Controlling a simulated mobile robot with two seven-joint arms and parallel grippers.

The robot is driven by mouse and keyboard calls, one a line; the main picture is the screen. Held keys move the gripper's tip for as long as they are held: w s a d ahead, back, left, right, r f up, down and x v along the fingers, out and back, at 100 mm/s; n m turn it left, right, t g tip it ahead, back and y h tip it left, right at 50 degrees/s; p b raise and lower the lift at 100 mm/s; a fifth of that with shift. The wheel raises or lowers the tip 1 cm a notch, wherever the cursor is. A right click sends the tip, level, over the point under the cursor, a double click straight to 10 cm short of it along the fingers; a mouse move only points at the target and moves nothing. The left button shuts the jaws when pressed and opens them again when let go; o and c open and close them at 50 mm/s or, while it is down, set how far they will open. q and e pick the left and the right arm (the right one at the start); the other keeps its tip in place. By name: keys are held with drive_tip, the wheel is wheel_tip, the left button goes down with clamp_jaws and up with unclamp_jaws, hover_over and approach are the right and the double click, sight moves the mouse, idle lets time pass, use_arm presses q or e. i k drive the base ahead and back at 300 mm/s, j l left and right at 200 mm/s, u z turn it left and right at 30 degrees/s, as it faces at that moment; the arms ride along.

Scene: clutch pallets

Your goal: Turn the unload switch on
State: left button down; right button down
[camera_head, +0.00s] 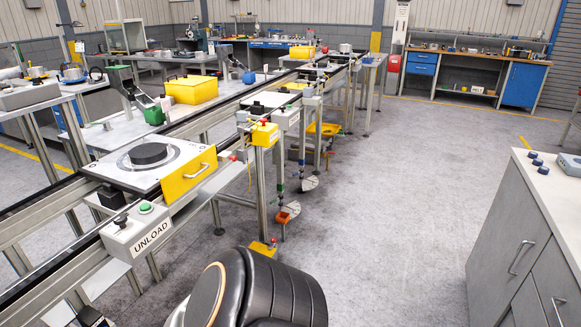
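The unload switch box (136,232) is a light grey box on the near side of the conveyor rail, at the lower left of the head view. Its front face reads UNLOAD. On its top are a black rotary switch knob (120,220) and a green round button (145,208). The knob is too small here to tell its setting. Neither gripper can be made out in the head view, so I see nothing touching the box.
Behind the box, a pallet (118,177) with a black disc (148,153) sits on the conveyor, beside a yellow plate with a handle (188,176). A grey cabinet (515,235) stands at the right. Open floor (390,190) lies between it and the conveyor.

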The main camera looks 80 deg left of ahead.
sight(121, 220)
drive_tip(key=u, duration=3.65)
